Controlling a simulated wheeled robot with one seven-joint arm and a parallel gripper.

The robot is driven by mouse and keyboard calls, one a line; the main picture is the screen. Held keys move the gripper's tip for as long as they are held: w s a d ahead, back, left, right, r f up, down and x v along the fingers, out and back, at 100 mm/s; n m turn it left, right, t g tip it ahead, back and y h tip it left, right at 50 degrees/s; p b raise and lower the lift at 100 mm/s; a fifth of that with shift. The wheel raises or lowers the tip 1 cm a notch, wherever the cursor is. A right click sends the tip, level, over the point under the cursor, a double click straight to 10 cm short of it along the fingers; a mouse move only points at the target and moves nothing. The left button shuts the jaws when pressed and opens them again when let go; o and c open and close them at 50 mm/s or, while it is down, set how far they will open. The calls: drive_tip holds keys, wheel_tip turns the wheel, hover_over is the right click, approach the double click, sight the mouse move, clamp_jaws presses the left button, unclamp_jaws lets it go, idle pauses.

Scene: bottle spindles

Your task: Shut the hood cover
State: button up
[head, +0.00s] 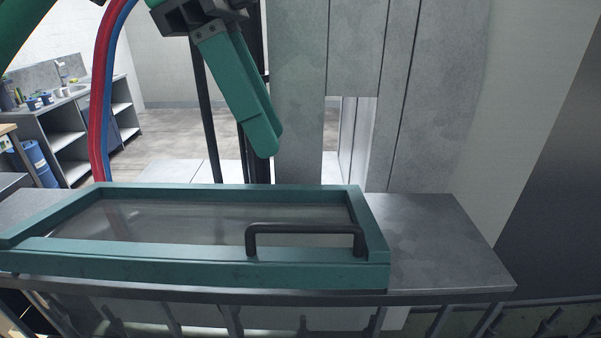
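The hood cover (196,270) is a teal frame around a clear pane, in the lower left and middle of the head view. It looks roughly level, just over the grey worktop; I cannot tell whether it touches it. A black bar handle (305,229) stands on its front right part. My gripper (262,146) hangs above and behind the cover's rear edge, apart from the handle. Its teal fingers overlap in this view and point down to the right, so the gap between them is hidden. I see nothing held.
Bare grey worktop (440,240) lies right of the cover. Grey upright panels (300,110) stand behind it. A bench with a sink and shelves (85,115) and a blue bin (38,163) are at the far left. Blurred rods show below the worktop's front edge.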

drive_tip(key=x, duration=1)
drive_tip(key=shift+w+d+f, duration=0.1)
drive_tip(key=shift+d+f, duration=0.05)
drive_tip(key=shift+f, duration=0.2)
clamp_jaws()
idle(1.0)
unclamp_jaws()
drive_tip(key=v, duration=1)
drive_tip(key=shift+r, duration=0.4)
